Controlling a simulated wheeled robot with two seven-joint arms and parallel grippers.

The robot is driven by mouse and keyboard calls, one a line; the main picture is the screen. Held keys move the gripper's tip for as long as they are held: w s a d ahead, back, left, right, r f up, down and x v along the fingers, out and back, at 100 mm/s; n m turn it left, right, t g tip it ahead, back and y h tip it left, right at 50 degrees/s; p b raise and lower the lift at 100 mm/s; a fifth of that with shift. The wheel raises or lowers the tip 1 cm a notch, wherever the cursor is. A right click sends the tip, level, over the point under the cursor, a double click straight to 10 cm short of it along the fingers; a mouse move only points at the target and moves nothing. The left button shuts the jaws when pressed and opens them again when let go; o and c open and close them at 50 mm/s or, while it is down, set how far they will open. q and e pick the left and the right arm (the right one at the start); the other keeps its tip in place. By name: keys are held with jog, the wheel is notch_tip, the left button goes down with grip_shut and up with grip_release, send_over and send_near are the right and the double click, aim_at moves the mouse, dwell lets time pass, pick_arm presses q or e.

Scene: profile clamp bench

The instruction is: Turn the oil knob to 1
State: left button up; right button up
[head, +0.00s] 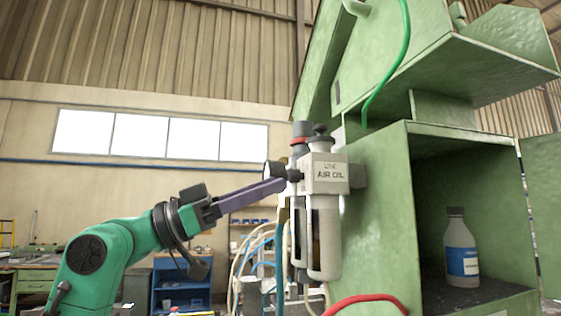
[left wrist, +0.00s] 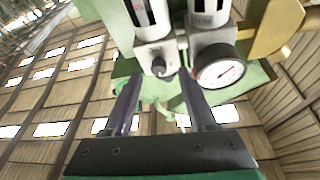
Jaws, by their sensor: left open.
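The white air-oil unit (head: 325,172) is mounted on the side of the green cabinet, with clear bowls hanging below. A small dark knob (head: 295,175) sticks out from its front; in the left wrist view it is a round grey knob (left wrist: 158,66) on a pale block. Its scale marks are too small to read. My left gripper (head: 280,184) points at the unit from the left, close to this knob. In the left wrist view its two purple fingers (left wrist: 160,82) are apart, with the knob appearing between their tips. Contact cannot be told. My right gripper is not seen.
A round pressure gauge (left wrist: 218,70) sits right beside the knob; in the head view it is side-on (head: 274,172). A black cap (head: 319,129) tops the unit. Hoses (head: 262,248) hang below. A bottle (head: 461,250) stands in the green cabinet (head: 380,205).

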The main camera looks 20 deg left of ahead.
aim_at(296, 176)
pick_arm(q)
jog(key=x, duration=0.2)
jog(key=shift+w+d+r+p, duration=0.2)
jog(key=shift+d+p, duration=0.05)
jog(key=shift+p, duration=0.1)
jog(key=shift+s+d, duration=0.1)
jog(key=shift+d, duration=0.05)
jog(key=shift+s, duration=0.25)
jog(key=shift+w, duration=0.1)
jog(key=c, duration=0.4)
jog(key=shift+w, duration=0.1)
grip_shut()
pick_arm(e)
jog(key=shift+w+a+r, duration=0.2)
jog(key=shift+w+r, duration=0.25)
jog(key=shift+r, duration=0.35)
